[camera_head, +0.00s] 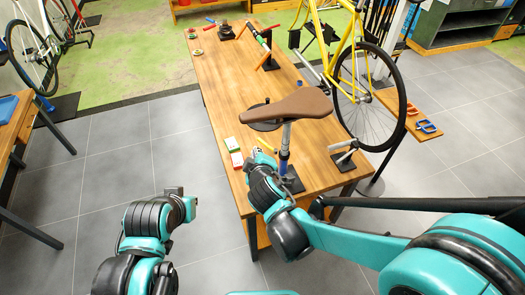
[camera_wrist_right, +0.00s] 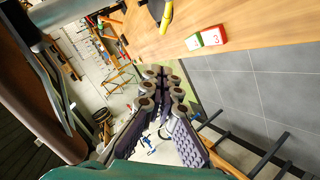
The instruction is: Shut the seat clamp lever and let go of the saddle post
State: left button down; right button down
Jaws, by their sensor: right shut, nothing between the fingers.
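The brown saddle (camera_head: 300,103) sits on a silver post (camera_head: 286,135), which runs down into a blue tube (camera_head: 284,162) on a dark base at the table's near end. The saddle also shows close up at the left in the wrist view (camera_wrist_right: 50,85). My right gripper (camera_head: 262,156) is just left of the blue tube, apart from the post. Its fingers (camera_wrist_right: 163,88) are shut and empty in the wrist view. I cannot make out the clamp lever or its position. My left gripper (camera_head: 180,203) is low, off the table's left side; its fingers are unclear.
A silver-headed tool on a stand (camera_head: 343,150) is at the right edge. A yellow bicycle (camera_head: 345,45) stands behind. The table's middle-left is clear.

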jog(key=b, duration=0.2)
send_near(261, 142)
jog(key=w+a, duration=0.3)
jog(key=w, duration=0.1)
jog(key=w+d+f, duration=0.1)
jog(key=f+b, duration=0.1)
jog(key=shift+w+d+f, duration=0.4)
jog(key=shift+w+d+f+b, duration=0.1)
jog(key=shift+w+d+b, duration=0.1)
jog(key=shift+w+b, duration=0.5)
jog(key=shift+s, duration=0.1)
jog(key=shift+s, duration=0.1)
